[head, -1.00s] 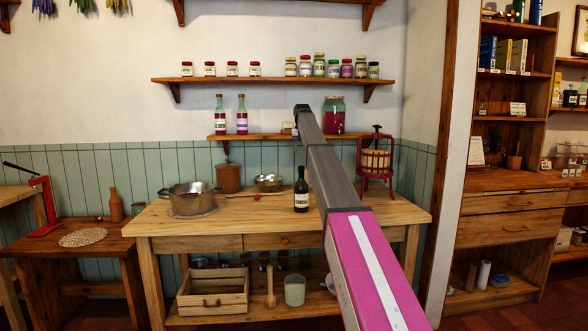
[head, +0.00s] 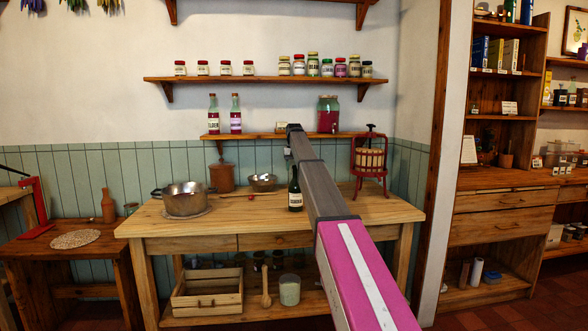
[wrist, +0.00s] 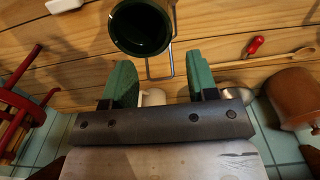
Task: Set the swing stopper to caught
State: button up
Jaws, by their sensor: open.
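The dark green bottle (head: 295,195) stands upright on the wooden table in the head view, just left of my arm. In the wrist view a dark round bottle top (wrist: 140,27) fills the top middle, with a grey wire bail (wrist: 173,60) beside it. The stopper's exact state is hard to make out. My gripper (wrist: 160,66) is open, its green fingers apart and empty. The bottle top lies just beyond the fingertips, and the wire's lower end reaches toward the gap. A small pale thing (wrist: 153,97) shows between the fingers; I cannot tell what it is.
A metal pot (head: 184,199), a brown crock (head: 222,178) and a bowl (head: 262,183) stand left on the table (head: 240,222). A red press (head: 369,165) stands right. A shelf (head: 250,136) with bottles and a jar is behind. A wooden spoon (wrist: 280,57) lies near the crock.

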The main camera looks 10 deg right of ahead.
jog(key=shift+f, duration=0.1)
jog(key=c, duration=0.9)
